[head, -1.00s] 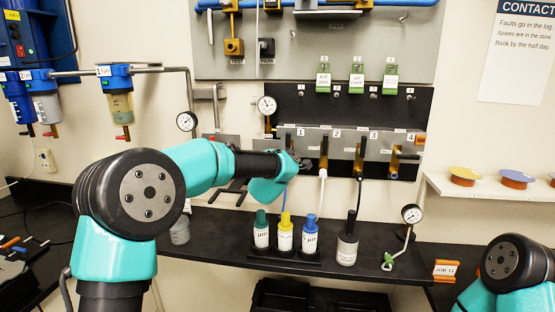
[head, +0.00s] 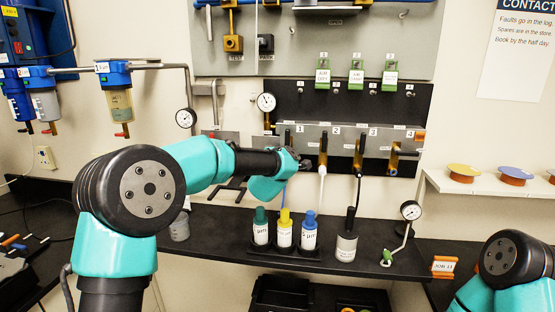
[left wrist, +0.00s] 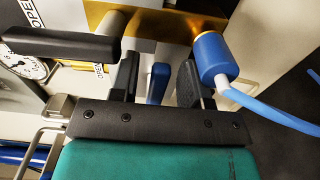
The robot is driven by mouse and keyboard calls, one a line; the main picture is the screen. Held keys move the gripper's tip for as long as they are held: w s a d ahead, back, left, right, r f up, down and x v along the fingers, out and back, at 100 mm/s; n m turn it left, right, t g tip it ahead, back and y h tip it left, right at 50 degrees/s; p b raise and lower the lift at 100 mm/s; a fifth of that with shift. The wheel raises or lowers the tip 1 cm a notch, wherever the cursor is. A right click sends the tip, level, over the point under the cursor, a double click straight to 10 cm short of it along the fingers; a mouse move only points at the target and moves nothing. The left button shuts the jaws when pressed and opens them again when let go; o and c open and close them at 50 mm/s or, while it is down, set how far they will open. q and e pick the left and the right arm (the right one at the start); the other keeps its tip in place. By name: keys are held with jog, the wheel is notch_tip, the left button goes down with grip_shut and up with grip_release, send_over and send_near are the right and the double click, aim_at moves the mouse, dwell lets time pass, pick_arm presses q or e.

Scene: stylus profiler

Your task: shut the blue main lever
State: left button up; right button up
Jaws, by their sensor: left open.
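In the left wrist view a blue lever (left wrist: 158,83) stands between the two fingers of my left gripper (left wrist: 156,84). The fingers are open, with a dark finger on each side of the lever. I cannot tell whether either finger touches it. A brass body (left wrist: 160,22) lies behind the lever, with "OPEN" lettering close by. In the head view my left gripper (head: 303,163) is at the left end of the grey valve panel (head: 345,141), and the arm hides the blue lever there. My right arm shows at the lower right, but its gripper is out of view.
A blue fitting with a blue hose (left wrist: 214,58) is close to the right finger. A black bar (left wrist: 60,44) reaches in at the left. Several brass valves (head: 358,150) with hoses line the panel. Capped bottles (head: 285,232) and a gauge (head: 410,210) stand on the shelf below.

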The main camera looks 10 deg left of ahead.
pick_arm(q)
jog(key=shift+s, duration=0.15)
jog(key=s, duration=1.7)
jog(key=shift+d, duration=0.2)
